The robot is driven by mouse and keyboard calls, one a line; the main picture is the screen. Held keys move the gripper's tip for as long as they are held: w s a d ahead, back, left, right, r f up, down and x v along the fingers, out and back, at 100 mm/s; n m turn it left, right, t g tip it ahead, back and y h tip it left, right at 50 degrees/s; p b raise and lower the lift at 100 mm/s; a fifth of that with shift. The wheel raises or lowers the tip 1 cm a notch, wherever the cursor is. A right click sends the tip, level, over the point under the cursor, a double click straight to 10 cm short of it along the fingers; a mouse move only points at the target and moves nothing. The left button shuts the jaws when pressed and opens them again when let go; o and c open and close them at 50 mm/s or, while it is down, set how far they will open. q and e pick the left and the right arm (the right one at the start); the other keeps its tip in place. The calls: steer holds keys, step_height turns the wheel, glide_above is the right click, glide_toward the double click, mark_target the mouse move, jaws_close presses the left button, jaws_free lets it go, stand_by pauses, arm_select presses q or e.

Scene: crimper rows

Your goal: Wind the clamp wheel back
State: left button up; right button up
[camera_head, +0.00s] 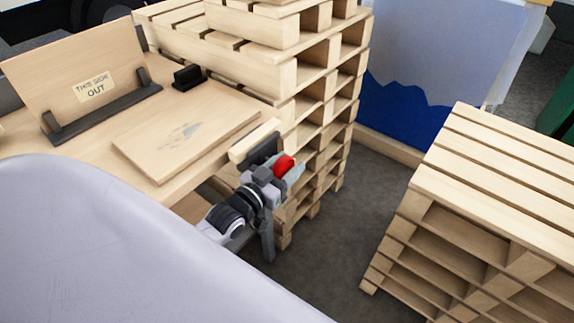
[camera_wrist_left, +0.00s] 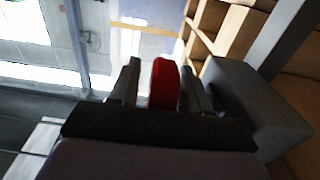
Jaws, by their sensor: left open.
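The red clamp wheel (camera_head: 284,165) is at the near right corner of the wooden workbench, beside a dark clamp body (camera_head: 263,149) and a pale wooden jaw (camera_head: 252,142). My left gripper (camera_head: 285,171) is at the wheel, its arm reaching up from below. In the left wrist view the red wheel (camera_wrist_left: 163,84) stands edge-on between the two fingers of my left gripper (camera_wrist_left: 160,78). The fingers are open, with a narrow gap showing on the wheel's left side. Contact on the right side is unclear. My right gripper is out of view.
On the workbench (camera_head: 190,195) lie a flat board (camera_head: 170,150) and an upright board (camera_head: 75,65) labelled "THIS SIDE OUT" in a dark holder. A tall pallet stack (camera_head: 310,85) stands close behind the clamp. Another pallet stack (camera_head: 490,190) is at right, with clear floor (camera_head: 345,235) between.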

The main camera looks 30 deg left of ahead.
arm_select(q)
steer(key=shift+w, duration=0.1)
jaws_close()
